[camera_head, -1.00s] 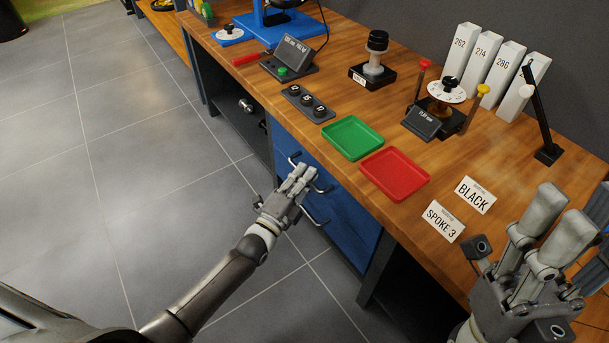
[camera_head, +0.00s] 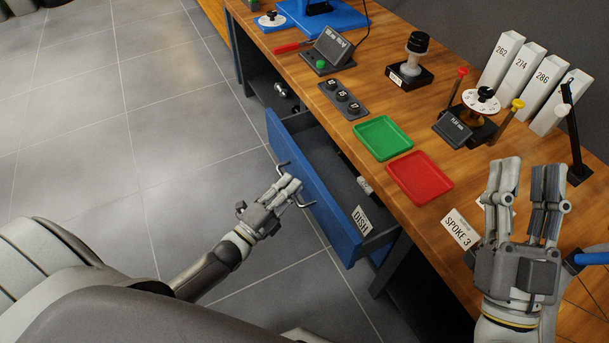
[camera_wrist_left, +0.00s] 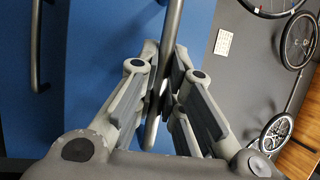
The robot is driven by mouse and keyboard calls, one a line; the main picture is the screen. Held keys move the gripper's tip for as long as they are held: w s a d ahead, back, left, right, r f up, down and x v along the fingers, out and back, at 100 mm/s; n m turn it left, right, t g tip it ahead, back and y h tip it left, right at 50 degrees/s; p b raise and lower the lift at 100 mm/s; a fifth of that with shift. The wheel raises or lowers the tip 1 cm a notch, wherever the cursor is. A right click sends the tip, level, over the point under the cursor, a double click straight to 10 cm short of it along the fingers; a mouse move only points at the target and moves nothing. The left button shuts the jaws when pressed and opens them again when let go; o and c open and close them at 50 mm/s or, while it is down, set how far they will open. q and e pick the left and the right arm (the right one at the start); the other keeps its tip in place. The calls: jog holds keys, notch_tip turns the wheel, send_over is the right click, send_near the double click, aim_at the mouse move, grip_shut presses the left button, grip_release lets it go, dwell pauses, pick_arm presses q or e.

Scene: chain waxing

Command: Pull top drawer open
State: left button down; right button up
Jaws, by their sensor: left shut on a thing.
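The top drawer (camera_head: 308,188) of the blue cabinet under the workbench is pulled out, and its grey inside shows. A card reading DISH (camera_head: 361,220) and a small pale item (camera_head: 364,185) are in it. My left gripper (camera_head: 288,186) is at the drawer's front, shut on its bar handle (camera_head: 306,204). In the left wrist view the fingers (camera_wrist_left: 160,85) close around the handle (camera_wrist_left: 172,45) before the blue front (camera_wrist_left: 105,35). My right gripper (camera_head: 526,180) is above the bench at the right, its fingers upright and seemingly spread apart, with nothing visible between them.
The workbench (camera_head: 400,105) carries a green tray (camera_head: 383,138), a red tray (camera_head: 420,177), a SPOKE 3 card (camera_head: 460,229), a dial gauge (camera_head: 482,102) and numbered white boxes (camera_head: 520,75). The floor (camera_head: 150,110) left of the drawer is clear.

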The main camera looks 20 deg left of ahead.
jog(key=f+g+h+p, duration=0.1)
jog(key=f+g, duration=0.1)
jog(key=f, duration=0.2)
jog(key=w+f+g+h+p, duration=0.1)
jog(key=f+g, duration=0.2)
jog(key=f, duration=0.1)
jog(key=w+d+f+g+p, duration=0.1)
jog(key=f+g, duration=0.2)
jog(key=f, duration=0.2)
jog(key=shift+w+d+f+h, duration=0.1)
jog(key=shift+w+h, duration=0.1)
jog(key=shift+h, duration=0.2)
pick_arm(q)
jog(key=s+a, duration=1)
jog(key=s, duration=0.3)
jog(key=shift+s+a, duration=0.15)
jog(key=shift+s, duration=0.1)
pick_arm(e)
jog(key=shift+s+d+f+g, duration=0.1)
jog(key=shift+s+f+g, duration=0.05)
jog(key=shift+f+g, duration=0.3)
pick_arm(q)
jog(key=shift+f, duration=0.1)
jog(key=c, duration=1.8)
grip_release()
jog(key=v, duration=1.2)
